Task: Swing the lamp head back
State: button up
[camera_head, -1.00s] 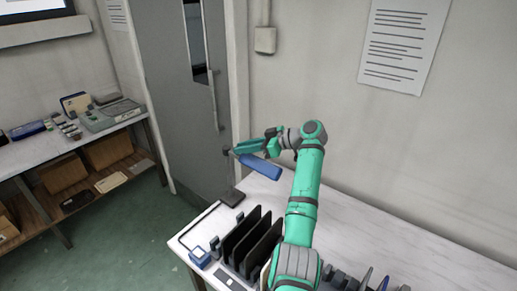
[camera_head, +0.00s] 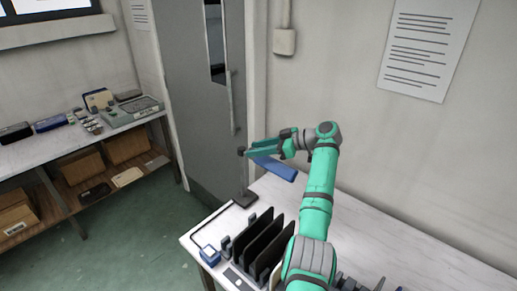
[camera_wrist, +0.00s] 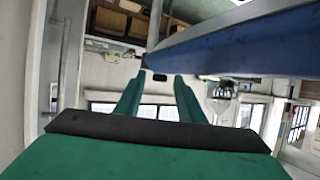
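The desk lamp has a dark base (camera_head: 244,199) at the table's far left corner and a thin upright stem. Its blue lamp head (camera_head: 275,168) reaches from near the stem top toward the right, tilted slightly down. My gripper (camera_head: 250,151) is beside the lamp head near the stem top and overlaps its upper edge in the head view. In the wrist view, the two green fingers (camera_wrist: 158,97) are apart with a gap between them. The blue lamp head (camera_wrist: 240,42) passes above and right of them, outside the gap. Whether it touches a finger I cannot tell.
On the white table (camera_head: 400,245) black upright panels (camera_head: 262,240) stand in a rack, with a small blue item (camera_head: 209,254) beside them. A grey door (camera_head: 205,120) and wall are behind. A shelf (camera_head: 60,145) with boxes is at left. The table's right part is largely clear.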

jog(key=shift+d+r, duration=0.1)
jog(key=shift+d, duration=0.15)
jog(key=v, duration=1)
jog(key=shift+d, duration=0.35)
